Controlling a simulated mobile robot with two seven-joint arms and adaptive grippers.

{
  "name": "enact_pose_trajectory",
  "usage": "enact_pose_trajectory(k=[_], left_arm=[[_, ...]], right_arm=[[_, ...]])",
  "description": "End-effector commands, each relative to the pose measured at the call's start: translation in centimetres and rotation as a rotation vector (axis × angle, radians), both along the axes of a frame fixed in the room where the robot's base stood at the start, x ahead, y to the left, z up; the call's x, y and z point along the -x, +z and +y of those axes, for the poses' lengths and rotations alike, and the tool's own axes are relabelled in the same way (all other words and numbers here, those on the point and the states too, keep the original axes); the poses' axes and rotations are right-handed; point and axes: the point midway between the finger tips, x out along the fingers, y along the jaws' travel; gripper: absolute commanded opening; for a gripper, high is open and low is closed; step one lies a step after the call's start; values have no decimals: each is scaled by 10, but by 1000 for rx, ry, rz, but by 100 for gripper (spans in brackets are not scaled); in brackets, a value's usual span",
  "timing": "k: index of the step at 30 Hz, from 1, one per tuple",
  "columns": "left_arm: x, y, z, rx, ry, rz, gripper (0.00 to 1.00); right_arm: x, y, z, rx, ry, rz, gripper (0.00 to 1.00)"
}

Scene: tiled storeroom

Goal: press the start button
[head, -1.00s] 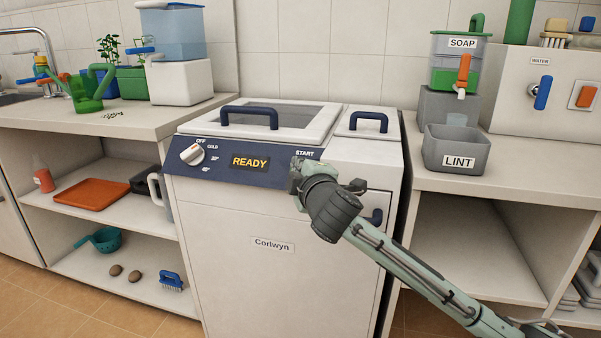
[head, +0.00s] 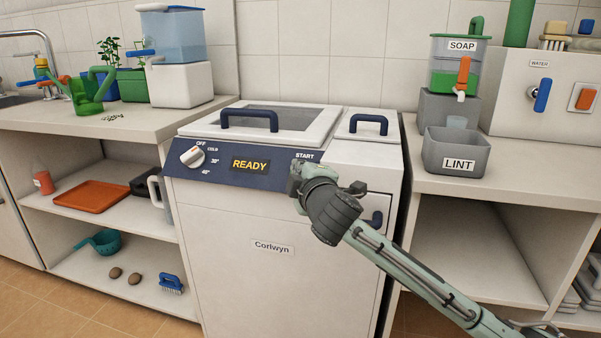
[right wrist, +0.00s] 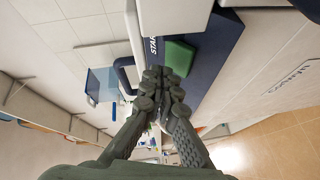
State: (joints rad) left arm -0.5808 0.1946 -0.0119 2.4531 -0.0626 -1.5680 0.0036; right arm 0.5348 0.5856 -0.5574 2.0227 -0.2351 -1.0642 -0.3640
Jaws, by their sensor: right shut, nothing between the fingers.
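The white washing machine (head: 250,215) stands between two counters. Its dark blue panel (head: 222,174) carries a dial (head: 192,156), a lit display (head: 250,164) reading READY, and a START label (head: 305,156). The green start button (right wrist: 179,57) shows below that label in the right wrist view, partly behind my fingertips; in the head view my gripper hides it. My right gripper (head: 296,174) is shut and empty in front of the panel's right end. Its fingertips also show in the right wrist view (right wrist: 158,77), at or very near the button; I cannot tell whether they touch it. My left gripper is out of view.
A grey LINT bin (head: 456,153) and a SOAP dispenser (head: 458,70) stand on the right counter. A green watering can (head: 87,95) and a blue-topped tank (head: 173,35) stand on the left counter. The machine's lid handle (head: 248,114) rises behind the panel.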

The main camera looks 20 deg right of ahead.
Motion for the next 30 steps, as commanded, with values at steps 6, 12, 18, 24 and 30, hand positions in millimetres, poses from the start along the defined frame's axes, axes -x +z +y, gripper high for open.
enact_pose_trajectory(k=[6, 12, 18, 24, 30], left_arm=[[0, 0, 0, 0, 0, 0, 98], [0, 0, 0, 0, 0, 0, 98], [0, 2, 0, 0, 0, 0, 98], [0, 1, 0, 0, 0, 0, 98], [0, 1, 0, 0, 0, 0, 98]], right_arm=[[0, 0, 0, 0, 0, 0, 0], [-1, -2, -1, 0, 0, 1, 0], [-5, -6, -3, 0, -1, 0, 0], [-5, -6, -3, 0, 0, 0, 0], [-5, -6, -4, 0, 0, 0, 0]])
